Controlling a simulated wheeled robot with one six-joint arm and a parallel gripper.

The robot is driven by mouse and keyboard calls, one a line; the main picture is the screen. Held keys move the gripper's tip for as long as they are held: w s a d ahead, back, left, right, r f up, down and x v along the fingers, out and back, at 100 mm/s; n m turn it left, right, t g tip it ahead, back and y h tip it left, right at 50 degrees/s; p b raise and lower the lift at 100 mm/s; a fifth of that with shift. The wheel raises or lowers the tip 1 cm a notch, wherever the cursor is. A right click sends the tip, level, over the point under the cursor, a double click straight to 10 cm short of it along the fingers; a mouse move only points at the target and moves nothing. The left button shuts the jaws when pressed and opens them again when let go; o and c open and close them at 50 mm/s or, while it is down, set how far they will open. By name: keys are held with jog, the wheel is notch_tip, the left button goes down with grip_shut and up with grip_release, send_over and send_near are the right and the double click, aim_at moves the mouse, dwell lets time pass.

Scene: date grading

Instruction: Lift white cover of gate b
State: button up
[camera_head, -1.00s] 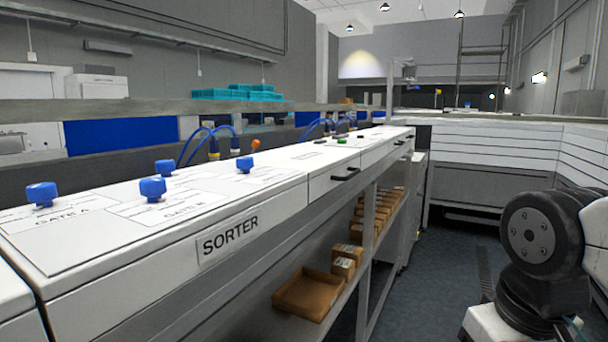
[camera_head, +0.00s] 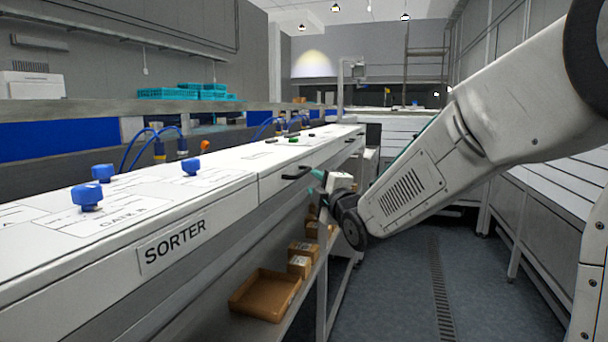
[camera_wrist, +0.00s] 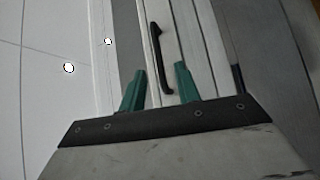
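The white cover of gate B (camera_head: 145,207) is a flat panel on the sorter top, at the left in the head view. It lies flat, with a blue knob (camera_head: 88,196) standing on it. Its printed label is partly readable. My gripper (camera_head: 317,182) is beyond and to the right of the cover, beside the sorter's front near a black handle. In the wrist view my gripper (camera_wrist: 160,80) shows two green fingers apart with nothing held between them. The black handle (camera_wrist: 160,60) lies ahead of the fingers. The gate cover cannot be made out in the wrist view.
Two more blue knobs (camera_head: 191,166) (camera_head: 103,172) stand on the sorter top. Blue hoses (camera_head: 140,145) rise behind them. A shelf below holds an open brown box (camera_head: 265,295) and small cartons. The aisle floor (camera_head: 400,290) is clear.

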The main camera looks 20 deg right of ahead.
aim_at(303, 173)
jog(key=w, duration=0.5)
jog(key=w+a+r, duration=0.1)
jog(key=w, duration=0.1)
jog(key=shift+w+a+r, duration=0.1)
jog(key=shift+w, duration=0.25)
grip_shut()
